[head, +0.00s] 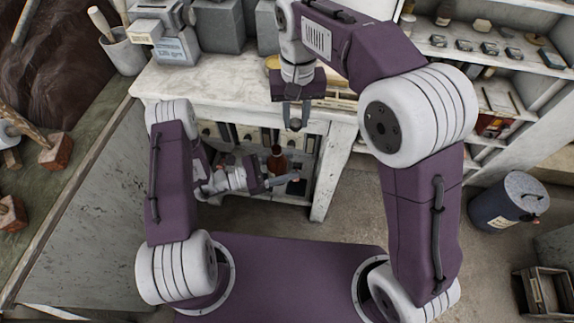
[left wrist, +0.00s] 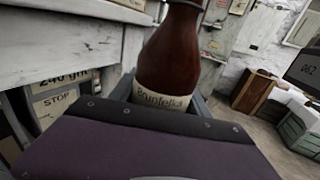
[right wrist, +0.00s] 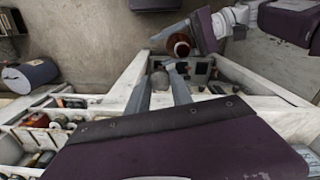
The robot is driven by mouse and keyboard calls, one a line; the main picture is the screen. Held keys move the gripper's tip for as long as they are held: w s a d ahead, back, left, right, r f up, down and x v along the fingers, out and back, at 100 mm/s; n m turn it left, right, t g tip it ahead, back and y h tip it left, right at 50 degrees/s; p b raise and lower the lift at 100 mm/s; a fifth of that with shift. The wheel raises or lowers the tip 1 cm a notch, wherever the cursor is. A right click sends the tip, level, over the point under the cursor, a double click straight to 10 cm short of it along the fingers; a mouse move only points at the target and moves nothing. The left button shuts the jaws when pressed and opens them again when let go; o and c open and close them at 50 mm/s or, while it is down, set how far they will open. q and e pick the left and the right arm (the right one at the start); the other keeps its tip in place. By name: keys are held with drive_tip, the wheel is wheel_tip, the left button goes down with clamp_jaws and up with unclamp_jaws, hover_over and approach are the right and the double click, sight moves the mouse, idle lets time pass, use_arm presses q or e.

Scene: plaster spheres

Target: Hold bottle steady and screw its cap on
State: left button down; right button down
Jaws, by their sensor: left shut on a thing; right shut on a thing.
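A brown bottle (head: 276,164) with a pale label stands roughly upright in my left gripper (head: 283,181), held in the air in front of the workbench. In the left wrist view the bottle (left wrist: 168,60) fills the space between the jaws, and its top is cut off by the frame edge. My right gripper (head: 296,122) points down, above and slightly right of the bottle, shut on a small greyish cap (head: 295,125). In the right wrist view the cap (right wrist: 160,81) sits between the fingers, apart from the bottle (right wrist: 180,47). The bottle's mouth is too small to make out.
The white workbench (head: 215,85) with shelves below stands just behind both grippers, its leg (head: 333,172) right of the bottle. Shelving (head: 490,60) with small goods is at the right. A blue-grey drum (head: 507,200) stands on the floor. Open floor lies right of the bench.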

drive_tip(key=n, duration=0.2)
hover_over(277, 148)
drive_tip(key=shift+a+r, duration=0.1)
drive_tip(key=shift+f, duration=2.05)
drive_tip(key=shift+f, duration=0.9)
drive_tip(key=shift+f, duration=0.55)
drive_tip(key=shift+m, duration=0.3)
